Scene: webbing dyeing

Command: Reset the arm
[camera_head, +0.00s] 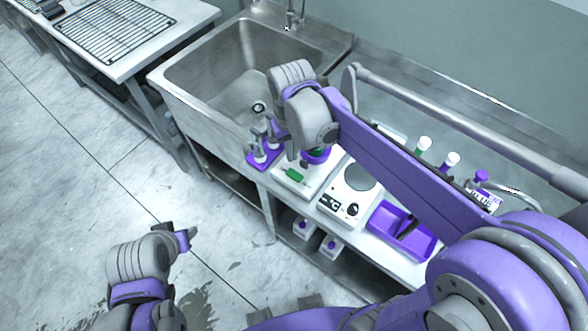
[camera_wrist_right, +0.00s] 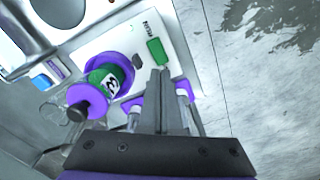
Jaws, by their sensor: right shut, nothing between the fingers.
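My right arm reaches in from the right over the counter. My right gripper (camera_head: 291,150) points down above the white device with a green patch (camera_head: 295,176); its tip is partly hidden by the wrist. In the right wrist view the fingers (camera_wrist_right: 161,78) are together and empty. A green and purple spool-like container with a dark marking (camera_wrist_right: 110,82) stands just left of them; whether they touch it, I cannot tell. My left gripper (camera_head: 184,239) hangs over the floor at lower left, holding nothing that I can see.
A steel sink (camera_head: 215,70) lies behind the purple stand with small bottles (camera_head: 263,157). A white hot-plate-like device (camera_head: 345,195), a purple tray (camera_head: 385,222) and capped bottles (camera_head: 450,160) crowd the counter. A rack table (camera_head: 170,45) stands at upper left.

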